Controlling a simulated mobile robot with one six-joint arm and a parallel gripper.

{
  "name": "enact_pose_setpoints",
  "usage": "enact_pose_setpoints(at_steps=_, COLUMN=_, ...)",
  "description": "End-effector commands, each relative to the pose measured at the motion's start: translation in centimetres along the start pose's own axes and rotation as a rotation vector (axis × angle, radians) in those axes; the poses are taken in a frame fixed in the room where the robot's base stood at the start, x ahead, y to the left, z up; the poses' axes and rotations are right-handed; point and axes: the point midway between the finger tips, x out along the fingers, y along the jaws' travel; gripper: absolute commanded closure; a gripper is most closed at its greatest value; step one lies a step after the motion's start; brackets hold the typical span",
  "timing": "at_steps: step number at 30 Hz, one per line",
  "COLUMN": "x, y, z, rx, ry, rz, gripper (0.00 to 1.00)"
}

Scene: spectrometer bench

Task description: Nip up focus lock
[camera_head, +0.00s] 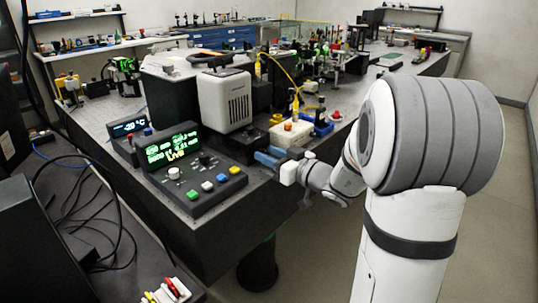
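My gripper (269,158) reaches in from the right, low over the front edge of the dark optical bench (230,212). Its fingers look blue-grey and point left, toward the right end of the control console. They are small, and I cannot tell whether they are open or hold anything. I cannot pick out the focus lock with certainty. A small white box with an orange-red knob (288,126) stands just behind the gripper, apart from the fingers as far as I can see. My forearm covers the bench to the right of the gripper.
A console (190,168) with a green display, knobs and coloured buttons stands left of the gripper. A white vented housing (225,99) is behind it. The floor (312,245) below is open.

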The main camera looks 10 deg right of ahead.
Motion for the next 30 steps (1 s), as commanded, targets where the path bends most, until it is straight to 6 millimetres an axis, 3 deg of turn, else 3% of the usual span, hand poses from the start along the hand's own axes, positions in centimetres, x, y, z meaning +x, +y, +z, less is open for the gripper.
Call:
enact_pose_setpoints(at_steps=6, x=0.06, y=-0.04, z=0.02, rx=0.000, ry=-0.001, rz=-0.001, gripper=0.63)
enact_pose_setpoints(at_steps=20, x=0.07, y=-0.09, z=0.03, rx=0.000, ry=-0.001, rz=-0.002, gripper=1.00)
enact_pose_setpoints(at_steps=30, x=0.08, y=-0.11, z=0.22, rx=0.023, ry=-0.001, rz=-0.002, gripper=1.00)
